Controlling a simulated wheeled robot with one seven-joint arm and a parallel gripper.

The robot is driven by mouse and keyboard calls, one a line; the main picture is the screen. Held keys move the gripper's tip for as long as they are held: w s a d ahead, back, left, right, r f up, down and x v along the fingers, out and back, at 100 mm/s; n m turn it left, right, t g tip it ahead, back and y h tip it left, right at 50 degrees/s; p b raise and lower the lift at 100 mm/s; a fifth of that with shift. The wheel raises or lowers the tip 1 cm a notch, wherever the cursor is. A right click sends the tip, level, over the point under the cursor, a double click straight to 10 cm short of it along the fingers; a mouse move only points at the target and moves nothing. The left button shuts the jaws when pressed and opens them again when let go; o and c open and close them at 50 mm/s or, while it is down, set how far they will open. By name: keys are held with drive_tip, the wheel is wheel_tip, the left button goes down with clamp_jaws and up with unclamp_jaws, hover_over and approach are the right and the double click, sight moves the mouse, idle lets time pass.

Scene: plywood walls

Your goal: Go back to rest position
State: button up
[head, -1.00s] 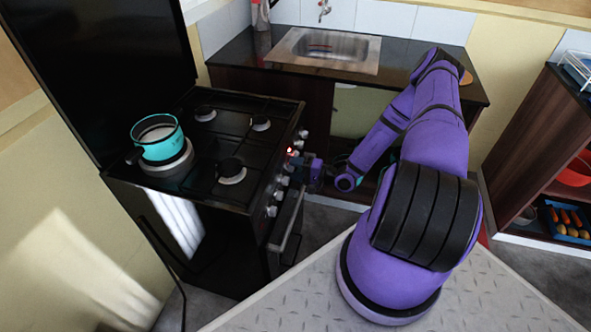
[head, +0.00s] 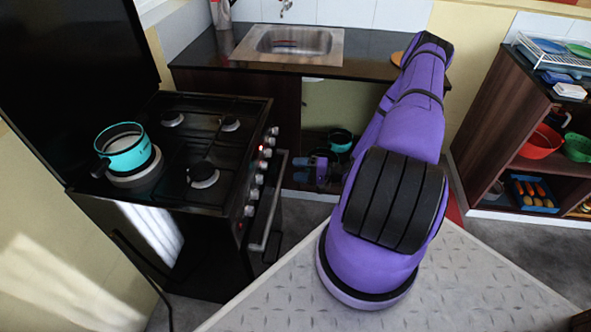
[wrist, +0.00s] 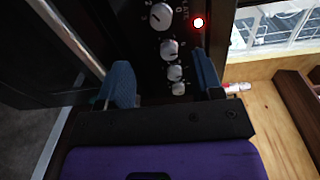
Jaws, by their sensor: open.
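My gripper (wrist: 162,84) is open and empty in the wrist view, its two blue fingers spread apart. Several stove knobs (wrist: 170,50) and a lit red light (wrist: 198,22) show beyond and between the fingers. In the head view my purple arm reaches forward to the right of the stove (head: 215,112). My gripper (head: 318,168) shows there small and dark, to the right of the oven handle and apart from it. A turquoise pot (head: 124,150) sits on the front left burner of the stove.
The oven handle (head: 270,212) juts out from the stove front. A counter with a sink (head: 290,45) stands behind. A shelf (head: 500,110) at right holds a red bowl (head: 540,143) and a tray of carrots (head: 534,193).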

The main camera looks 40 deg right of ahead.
idle(0.4)
drive_tip(key=a+r+n+g, duration=0.3)
drive_tip(key=r+g, duration=0.2)
drive_tip(key=r, duration=0.6)
drive_tip(key=w+a+r+n+g, duration=0.1)
drive_tip(key=a+r+n+g, duration=0.3)
drive_tip(key=r, duration=0.6)
drive_tip(key=a+r+n+g, duration=0.3)
drive_tip(key=r+g, duration=0.2)
drive_tip(key=r, duration=0.6)
drive_tip(key=s+a+r+t+h, duration=0.2)
drive_tip(key=s+a+r+h, duration=0.2)
drive_tip(key=s+r, duration=0.5)
drive_tip(key=s+a+r+n+t+h, duration=0.1)
drive_tip(key=s+a+r+t+h, duration=0.2)
drive_tip(key=s+r, duration=0.7)
wheel_tip(320, 180, up, 4)
drive_tip(key=a+h, duration=0.2)
drive_tip(key=h, duration=0.1)
drive_tip(key=shift+f+t, duration=0.15)
drive_tip(key=shift+t, duration=0.15)
